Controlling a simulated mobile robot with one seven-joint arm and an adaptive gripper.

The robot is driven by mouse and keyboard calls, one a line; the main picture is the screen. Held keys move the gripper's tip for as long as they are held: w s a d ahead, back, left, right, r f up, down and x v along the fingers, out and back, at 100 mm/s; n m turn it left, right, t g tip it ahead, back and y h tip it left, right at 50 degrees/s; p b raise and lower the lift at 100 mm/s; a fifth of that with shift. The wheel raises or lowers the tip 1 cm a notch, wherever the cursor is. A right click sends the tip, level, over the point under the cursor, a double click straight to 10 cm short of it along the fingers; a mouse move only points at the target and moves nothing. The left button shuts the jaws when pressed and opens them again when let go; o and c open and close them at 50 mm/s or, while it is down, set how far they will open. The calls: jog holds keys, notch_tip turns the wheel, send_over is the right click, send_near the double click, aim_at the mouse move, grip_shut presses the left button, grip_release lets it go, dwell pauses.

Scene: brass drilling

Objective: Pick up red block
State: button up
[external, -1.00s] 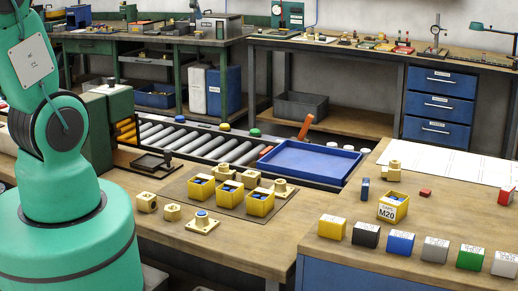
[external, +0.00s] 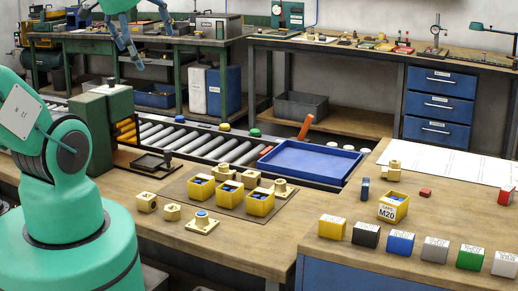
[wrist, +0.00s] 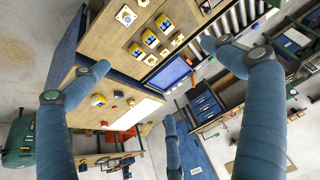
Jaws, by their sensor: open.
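Two red pieces lie on the right-hand wooden bench in the external view. My gripper (external: 135,35) hangs high at the upper left, fingers spread, empty and far from both red pieces. Its spread blue fingers (wrist: 155,82) frame the benches in the wrist view.
A row of blocks, from yellow (external: 332,227) to white, lines the right bench's front. The M20 bin (external: 392,207) stands behind them. A blue tray (external: 310,178), rollers (external: 225,148) and several yellow bins with brass parts fill the middle and left.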

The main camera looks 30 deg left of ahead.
jog(key=c, duration=1.4)
jog(key=shift+c, duration=0.2)
